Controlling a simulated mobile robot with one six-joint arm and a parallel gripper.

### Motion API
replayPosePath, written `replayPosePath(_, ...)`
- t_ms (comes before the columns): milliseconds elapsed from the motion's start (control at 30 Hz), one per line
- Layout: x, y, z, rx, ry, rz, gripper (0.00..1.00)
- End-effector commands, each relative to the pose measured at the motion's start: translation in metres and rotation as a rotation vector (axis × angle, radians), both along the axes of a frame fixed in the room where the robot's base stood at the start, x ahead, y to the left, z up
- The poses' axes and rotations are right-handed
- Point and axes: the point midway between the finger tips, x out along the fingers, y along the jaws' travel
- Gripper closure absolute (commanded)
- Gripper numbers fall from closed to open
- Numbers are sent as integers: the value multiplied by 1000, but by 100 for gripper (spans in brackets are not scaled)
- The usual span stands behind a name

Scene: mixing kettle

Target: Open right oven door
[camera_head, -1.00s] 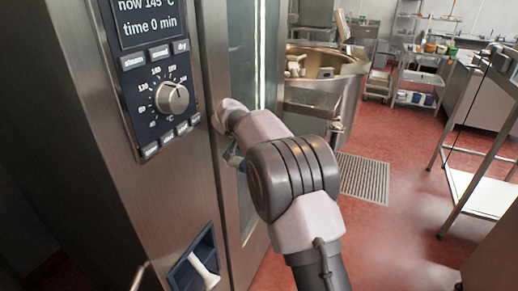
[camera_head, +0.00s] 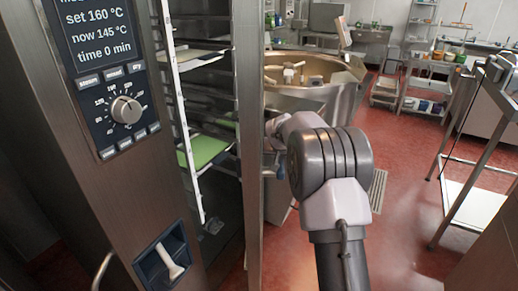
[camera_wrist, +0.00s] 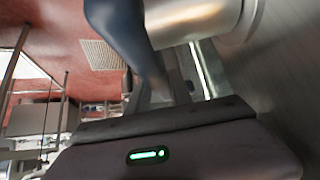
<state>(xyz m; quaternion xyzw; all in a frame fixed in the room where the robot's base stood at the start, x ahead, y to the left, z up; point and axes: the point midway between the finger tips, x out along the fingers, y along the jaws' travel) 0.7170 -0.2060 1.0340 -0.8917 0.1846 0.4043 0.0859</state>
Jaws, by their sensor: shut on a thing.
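The oven door (camera_head: 250,110) stands swung out from the oven front, seen nearly edge-on in the head view. Its opening shows a rack with trays (camera_head: 205,152) inside the oven. My gripper (camera_wrist: 160,92) is shut on the dark blue door handle (camera_wrist: 122,25), which runs down between the fingers in the wrist view. In the head view my arm reaches to the door's right side, and the fingers and handle are mostly hidden there.
The oven's control panel (camera_head: 95,60) with a knob is at the left, above a white lever (camera_head: 170,262) in a recess. A large steel kettle (camera_head: 315,85) stands behind the arm. A steel table (camera_head: 475,195) is at the right. Red floor lies between.

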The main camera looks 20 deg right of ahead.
Motion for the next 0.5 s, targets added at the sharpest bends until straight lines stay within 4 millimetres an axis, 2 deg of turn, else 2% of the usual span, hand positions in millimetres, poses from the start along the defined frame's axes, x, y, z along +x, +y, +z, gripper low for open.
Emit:
replayPosePath(33, 0, -3, 8, 1, -5, 10, 100)
replayPosePath(433, -1, -10, 4, -5, -13, 30, 100)
replayPosePath(467, -1, -10, 4, -4, -13, 29, 71)
replayPosePath(500, -1, -10, 4, -5, -13, 28, 63)
